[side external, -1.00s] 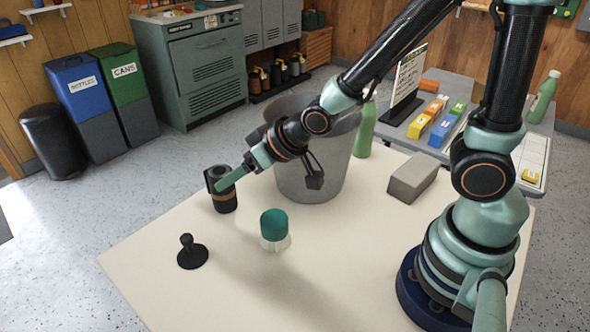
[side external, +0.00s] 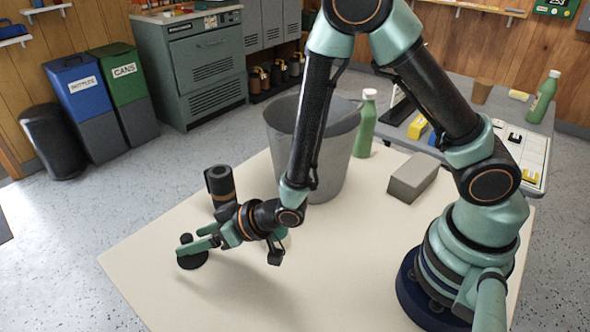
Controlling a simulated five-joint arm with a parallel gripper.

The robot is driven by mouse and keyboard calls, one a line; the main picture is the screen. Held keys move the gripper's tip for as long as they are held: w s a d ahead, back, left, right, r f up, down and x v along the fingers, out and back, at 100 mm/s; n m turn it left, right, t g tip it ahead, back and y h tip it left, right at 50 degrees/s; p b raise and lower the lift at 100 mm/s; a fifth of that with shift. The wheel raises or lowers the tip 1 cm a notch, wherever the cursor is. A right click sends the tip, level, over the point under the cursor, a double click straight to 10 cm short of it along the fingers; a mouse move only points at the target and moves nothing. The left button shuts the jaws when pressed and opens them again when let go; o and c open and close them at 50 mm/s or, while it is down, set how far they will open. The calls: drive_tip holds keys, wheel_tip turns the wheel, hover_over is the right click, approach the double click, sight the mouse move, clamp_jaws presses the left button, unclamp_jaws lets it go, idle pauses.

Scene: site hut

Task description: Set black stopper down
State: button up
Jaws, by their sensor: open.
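The black stopper (side external: 195,264) stands upright on the cream table (side external: 150,285), near its left edge. It has a round flat base and a short knobbed stem. My gripper (side external: 188,244) is open, low over the table, with its fingers at the stopper's stem. The near finger crosses in front of the stem and hides part of it. I cannot tell whether either finger touches the stopper.
A grey bucket (side external: 338,160), a green bottle (side external: 365,125) and a grey block (side external: 412,180) stand farther back. The table's front middle is clear.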

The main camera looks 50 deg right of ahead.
drive_tip(key=shift+r+x, duration=0.2)
drive_tip(key=shift+x, duration=3.05)
drive_tip(key=shift+w+d, duration=0.1)
drive_tip(key=shift+w, duration=0.1)
clamp_jaws()
